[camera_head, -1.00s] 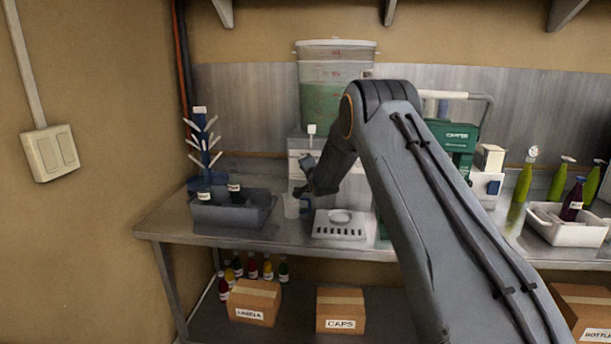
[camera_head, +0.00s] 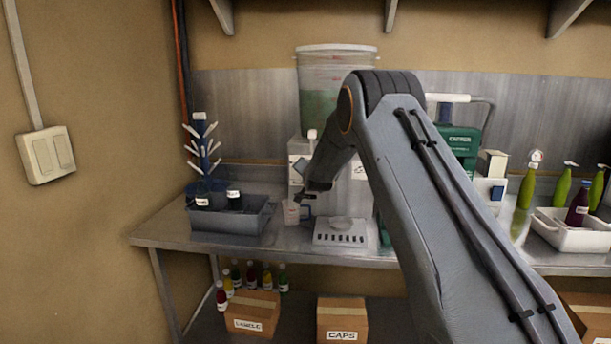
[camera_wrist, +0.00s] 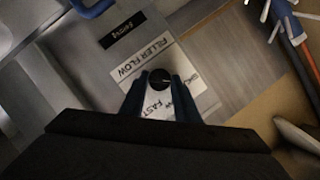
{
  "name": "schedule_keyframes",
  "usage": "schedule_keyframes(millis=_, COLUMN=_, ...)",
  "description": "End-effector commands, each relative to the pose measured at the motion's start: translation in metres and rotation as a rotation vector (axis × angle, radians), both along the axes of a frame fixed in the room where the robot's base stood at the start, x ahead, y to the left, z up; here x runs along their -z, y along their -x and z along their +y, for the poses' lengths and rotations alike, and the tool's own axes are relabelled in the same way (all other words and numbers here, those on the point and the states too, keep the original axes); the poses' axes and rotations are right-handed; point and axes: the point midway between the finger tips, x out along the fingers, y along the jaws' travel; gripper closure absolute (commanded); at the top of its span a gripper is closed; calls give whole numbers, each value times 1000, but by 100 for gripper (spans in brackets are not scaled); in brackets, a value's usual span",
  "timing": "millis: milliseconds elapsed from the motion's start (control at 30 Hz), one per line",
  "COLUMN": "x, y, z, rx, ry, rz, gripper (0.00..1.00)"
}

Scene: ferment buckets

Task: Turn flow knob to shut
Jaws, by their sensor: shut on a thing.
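The flow knob (camera_wrist: 160,78) is small, round and dark with a pale pointer mark. It sits on a white label (camera_wrist: 160,70) reading "FILLER FLOW", with "SLOW" and "FAST" partly covered. In the wrist view my gripper (camera_wrist: 160,88) has one fingertip on each side of the knob and is shut on it. In the head view my gripper (camera_head: 302,188) is in front of the white filler housing (camera_head: 296,150), under the translucent bucket (camera_head: 335,75) of green liquid. The knob cannot be made out there.
A jug (camera_head: 291,214) with a blue handle stands just below my gripper. A bottle tree (camera_head: 201,140) stands behind the bin.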

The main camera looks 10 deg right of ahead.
Motion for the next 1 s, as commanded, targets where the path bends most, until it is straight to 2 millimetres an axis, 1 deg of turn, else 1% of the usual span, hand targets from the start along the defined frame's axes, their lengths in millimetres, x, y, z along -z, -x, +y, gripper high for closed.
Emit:
schedule_keyframes(millis=67, x=1, y=0, z=0, rx=-1, ry=1, rz=1, gripper=94)
schedule_keyframes(millis=100, x=1, y=0, z=0, rx=-1, ry=1, rz=1, gripper=68)
schedule_keyframes(millis=200, x=1, y=0, z=0, rx=0, ry=1, rz=0, gripper=53)
schedule_keyframes(millis=467, x=0, y=0, z=0, rx=0, ry=0, rz=0, gripper=53)
schedule_keyframes(millis=600, x=-1, y=5, z=0, rx=0, ry=0, rz=0, gripper=53)
schedule_keyframes(millis=733, x=-5, y=17, z=1, rx=-1, ry=0, rz=-1, gripper=53)
schedule_keyframes(millis=1000, x=-15, y=54, z=2, rx=0, ry=1, rz=0, gripper=53)
